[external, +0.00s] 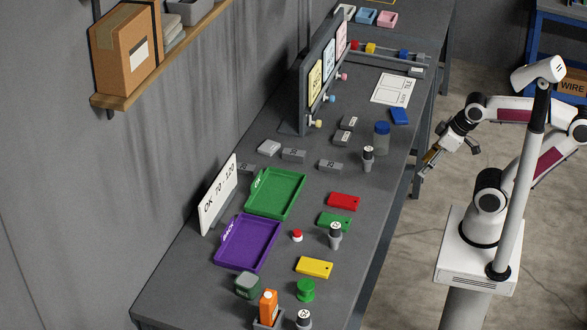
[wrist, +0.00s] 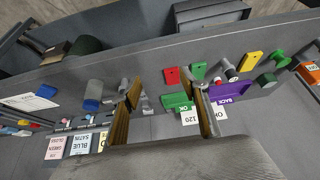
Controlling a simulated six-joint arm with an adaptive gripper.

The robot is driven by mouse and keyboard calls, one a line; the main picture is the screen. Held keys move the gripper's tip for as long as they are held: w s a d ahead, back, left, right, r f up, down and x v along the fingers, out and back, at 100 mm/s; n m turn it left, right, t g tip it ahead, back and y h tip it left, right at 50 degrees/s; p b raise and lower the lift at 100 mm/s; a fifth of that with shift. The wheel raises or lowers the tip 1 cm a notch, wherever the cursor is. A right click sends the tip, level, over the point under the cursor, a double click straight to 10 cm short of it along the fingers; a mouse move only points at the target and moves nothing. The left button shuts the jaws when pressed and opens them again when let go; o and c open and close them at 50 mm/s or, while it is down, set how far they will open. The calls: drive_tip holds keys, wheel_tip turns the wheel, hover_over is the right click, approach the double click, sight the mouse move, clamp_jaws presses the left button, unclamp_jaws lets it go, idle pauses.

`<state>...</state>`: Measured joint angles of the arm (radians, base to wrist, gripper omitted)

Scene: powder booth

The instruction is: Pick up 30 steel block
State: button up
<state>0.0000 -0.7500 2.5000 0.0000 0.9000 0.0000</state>
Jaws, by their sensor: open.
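Several grey steel blocks lie on the dark bench in the external view: one at the middle left (external: 293,155), one to its right (external: 330,166), one farther back (external: 343,138) and another just behind that (external: 349,123). Their labels are too small to read surely, so I cannot tell which is 30. My gripper (external: 428,162) is open and empty, off the bench's right edge, apart from the blocks. In the wrist view my gripper (wrist: 163,103) spreads its two fingers over the bench view. Some small grey pieces show between them, partly hidden by the left finger.
A green tray (external: 250,208) and purple tray (external: 219,262) lie before a white sign (external: 217,200). A blue-capped jar (external: 382,136) and labelled cylinder (external: 368,158) stand near the blocks. Red (external: 344,201), green (external: 334,221) and yellow (external: 314,267) plates lie nearer. An upright panel (external: 304,95) borders the back.

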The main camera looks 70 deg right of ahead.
drive_tip(key=w+a+m+y, duration=0.6)
drive_tip(key=w+a+m, duration=0.2)
drive_tip(key=w+a, duration=0.25)
drive_tip(key=w+d+m+t+y, duration=0.1)
drive_tip(key=w+m+t+y, duration=0.15)
drive_tip(key=w+m, duration=0.85)
drive_tip(key=m+t+h, duration=0.5)
drive_tip(key=m, duration=0.6)
approach(294, 155)
drive_tip(key=w+a+r, duration=0.1)
drive_tip(key=a+r, duration=0.6)
drive_tip(key=a, duration=0.2)
drive_tip(key=d+f+m+h, duration=0.1)
drive_tip(key=d+f+m, duration=0.1)
drive_tip(key=d, duration=0.1)
drive_tip(key=w+d+f+m+h, duration=0.1)
drive_tip(key=d+f, duration=0.1)
drive_tip(key=d, duration=0.1)
drive_tip(key=w+d+f+m+h, duration=0.1)
drive_tip(key=d+f+m, duration=0.1)
drive_tip(key=d, duration=0.1)
drive_tip(key=shift+w+f+m+t, duration=0.1)
drive_tip(key=shift+f+m+t, duration=0.15)
drive_tip(key=shift+f+m, duration=0.1)
drive_tip(key=shift+w+a, duration=0.1)
